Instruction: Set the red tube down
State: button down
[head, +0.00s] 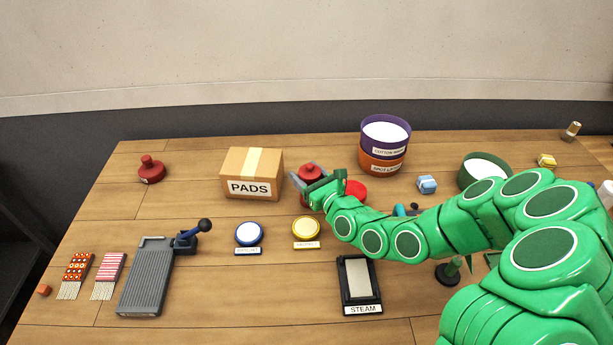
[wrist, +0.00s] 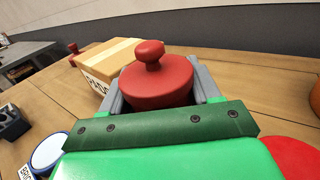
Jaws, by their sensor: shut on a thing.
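My gripper (head: 309,186) is over the middle of the table, just right of the PADS box, and is shut on a red round piece with a knob on top (head: 311,171). In the wrist view this red knobbed piece (wrist: 158,88) sits upright between the two grey fingers. It looks like a squat knobbed cylinder rather than a plain tube. Its underside is hidden, so I cannot tell whether it touches the table. A similar red knobbed piece (head: 151,172) stands at the far left. A red disc (head: 355,190) lies just right of my gripper, partly hidden by my arm.
The PADS box (head: 251,175) is close on the left. Stacked purple (head: 386,145) and orange tubs stand behind right. Blue (head: 249,233) and yellow (head: 306,229) round pots and a STEAM tray (head: 360,284) are in front. Bare wood lies between the far-left red piece and the box.

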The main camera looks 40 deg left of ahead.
jog(key=shift+f, duration=0.35)
jog(key=shift+c, duration=1.2)
grip_release()
jog(key=shift+f, duration=0.15)
jog(key=shift+d, duration=0.1)
jog(key=shift+v, duration=3.65)
